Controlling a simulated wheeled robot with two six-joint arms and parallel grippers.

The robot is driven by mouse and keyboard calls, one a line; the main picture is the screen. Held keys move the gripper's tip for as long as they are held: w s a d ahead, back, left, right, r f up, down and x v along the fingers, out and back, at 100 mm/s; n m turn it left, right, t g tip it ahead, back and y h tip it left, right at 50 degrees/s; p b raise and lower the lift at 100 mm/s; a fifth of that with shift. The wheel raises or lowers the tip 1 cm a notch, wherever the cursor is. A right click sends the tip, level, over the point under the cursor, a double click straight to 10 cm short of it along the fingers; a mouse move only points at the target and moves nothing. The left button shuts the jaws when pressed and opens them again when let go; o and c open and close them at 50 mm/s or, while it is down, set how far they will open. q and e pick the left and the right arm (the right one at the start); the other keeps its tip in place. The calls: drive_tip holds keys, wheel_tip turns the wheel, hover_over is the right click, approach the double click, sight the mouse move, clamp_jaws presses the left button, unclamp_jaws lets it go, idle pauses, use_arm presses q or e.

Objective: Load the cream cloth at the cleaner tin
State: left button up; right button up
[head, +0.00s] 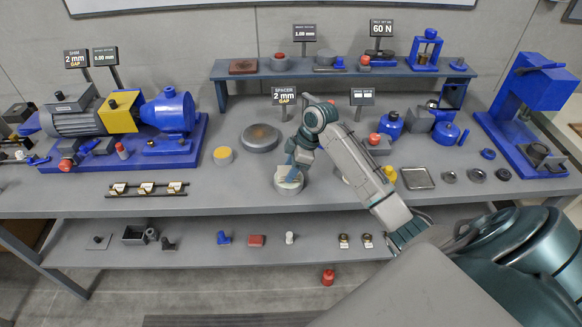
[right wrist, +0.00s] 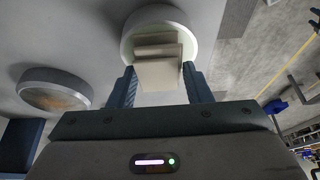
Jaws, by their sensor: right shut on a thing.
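My right gripper (head: 292,168) reaches down over a round pale tin (head: 281,188), apparently the cleaner tin, near the middle of the bench. In the right wrist view the gripper (right wrist: 160,85) is shut on the folded cream cloth (right wrist: 160,74), one finger on each side. The cloth's far end overlaps the opening of the tin (right wrist: 126,38). I cannot tell whether the cloth touches what is inside. In the head view the fingers mostly hide the cloth. My left gripper is not in view.
A blue motor rig (head: 170,112) fills the left end. A blue press (head: 530,110) stands at the right. The bench in front of the tin is clear.

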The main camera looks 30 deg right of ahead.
drive_tip(key=shift+f+p, duration=0.1)
drive_tip(key=shift+p, duration=0.2)
idle(1.3)
wheel_tip(320, 180, up, 7)
drive_tip(key=p, duration=0.7)
idle(0.5)
